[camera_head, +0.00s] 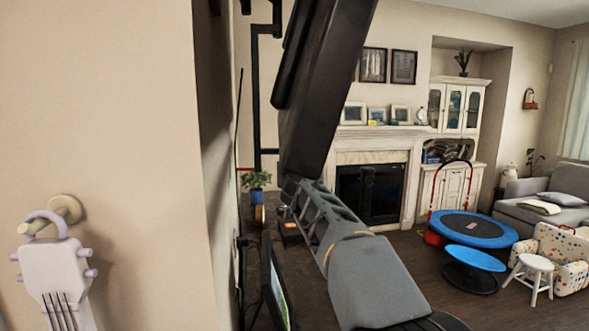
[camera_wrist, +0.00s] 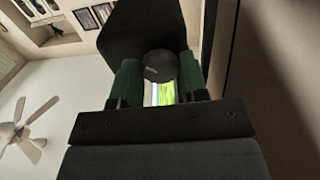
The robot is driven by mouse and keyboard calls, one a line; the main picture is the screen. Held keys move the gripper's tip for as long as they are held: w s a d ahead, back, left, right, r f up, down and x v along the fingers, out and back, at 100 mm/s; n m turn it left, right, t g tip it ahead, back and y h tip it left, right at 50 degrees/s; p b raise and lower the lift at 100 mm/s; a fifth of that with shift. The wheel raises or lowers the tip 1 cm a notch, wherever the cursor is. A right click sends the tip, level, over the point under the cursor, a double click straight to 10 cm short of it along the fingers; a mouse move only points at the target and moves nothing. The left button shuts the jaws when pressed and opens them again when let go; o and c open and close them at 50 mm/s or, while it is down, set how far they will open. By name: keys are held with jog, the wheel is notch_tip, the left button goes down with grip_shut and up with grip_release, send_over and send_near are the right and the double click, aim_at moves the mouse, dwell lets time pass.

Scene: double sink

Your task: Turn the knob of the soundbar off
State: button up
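In the wrist view, a dark round knob (camera_wrist: 160,67) shows between the two green fingers of my gripper (camera_wrist: 160,78). The fingers stand apart on either side of it, with slim gaps; I cannot tell whether either one touches it. Behind the knob is a dark block (camera_wrist: 140,25), which looks like the soundbar body. The knob's turned position cannot be read. In the head view, my arm reaches toward the wall and my fingers and the knob cannot be made out. A large black body hides part of that area.
A lit screen (camera_head: 278,288) stands on the dark surface along the wall, close to my arm. A potted plant (camera_head: 257,180) is at that surface's far end. A wall corner (camera_head: 215,150) is close on the left.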

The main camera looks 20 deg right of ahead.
jog(key=c, duration=0.5)
jog(key=shift+n, duration=0.3)
jog(key=n, duration=1.2)
jog(key=n+p, duration=0.1)
jog(key=n, duration=1.2)
jog(key=shift+r+n, duration=0.2)
jog(key=shift+n, duration=0.4)
jog(key=o, duration=0.9)
